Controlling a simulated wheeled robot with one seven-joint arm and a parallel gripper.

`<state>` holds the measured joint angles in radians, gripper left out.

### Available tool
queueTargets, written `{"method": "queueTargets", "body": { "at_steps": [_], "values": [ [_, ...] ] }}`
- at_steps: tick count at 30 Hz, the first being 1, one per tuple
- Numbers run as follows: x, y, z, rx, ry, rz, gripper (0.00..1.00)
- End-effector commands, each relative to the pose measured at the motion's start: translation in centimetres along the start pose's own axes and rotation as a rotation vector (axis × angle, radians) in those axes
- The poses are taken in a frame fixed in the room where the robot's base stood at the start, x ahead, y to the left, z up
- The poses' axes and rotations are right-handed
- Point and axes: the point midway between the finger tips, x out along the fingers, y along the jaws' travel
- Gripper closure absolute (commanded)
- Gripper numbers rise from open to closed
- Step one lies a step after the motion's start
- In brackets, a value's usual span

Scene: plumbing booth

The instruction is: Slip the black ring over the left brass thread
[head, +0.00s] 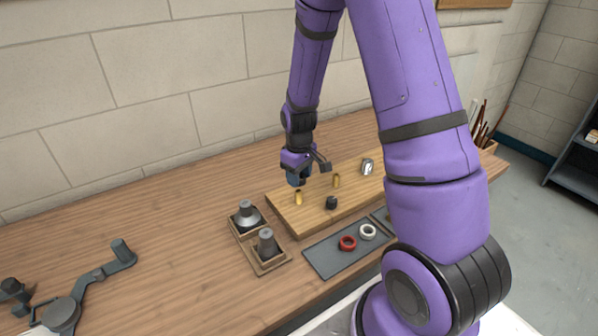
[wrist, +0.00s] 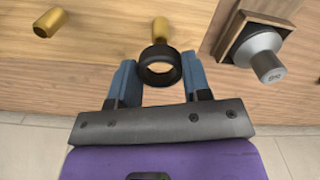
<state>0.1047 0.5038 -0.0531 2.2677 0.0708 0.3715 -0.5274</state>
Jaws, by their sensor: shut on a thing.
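My gripper (head: 297,180) is shut on the black ring (wrist: 160,75), whose open hole shows between the blue fingers in the wrist view. The ring is hard to make out in the head view. The left brass thread (head: 298,198) stands upright on the wooden board, just below my gripper in the head view. In the wrist view this brass thread (wrist: 160,27) shows just beyond the ring, and the ring's far rim overlaps its near end. The ring is not around it. A second brass thread (head: 336,181) stands to the right and shows at the wrist view's upper left (wrist: 48,22).
The wooden board (head: 285,218) also carries a small black piece (head: 331,202) and a silver fitting (head: 367,167). Grey cone fittings (head: 247,215) sit in wooden holders to the left. A dark mat (head: 325,262) holds a red ring (head: 347,243) and a white ring (head: 367,231).

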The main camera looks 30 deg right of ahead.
Motion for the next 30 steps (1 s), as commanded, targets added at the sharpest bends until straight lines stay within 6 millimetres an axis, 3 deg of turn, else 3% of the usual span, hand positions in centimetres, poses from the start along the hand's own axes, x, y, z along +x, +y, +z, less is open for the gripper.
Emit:
{"method": "queueTargets", "body": {
  "at_steps": [30],
  "values": [
    [4.2,0.0,0.0,-0.001,-0.001,0.0,0.78]
  ]
}}
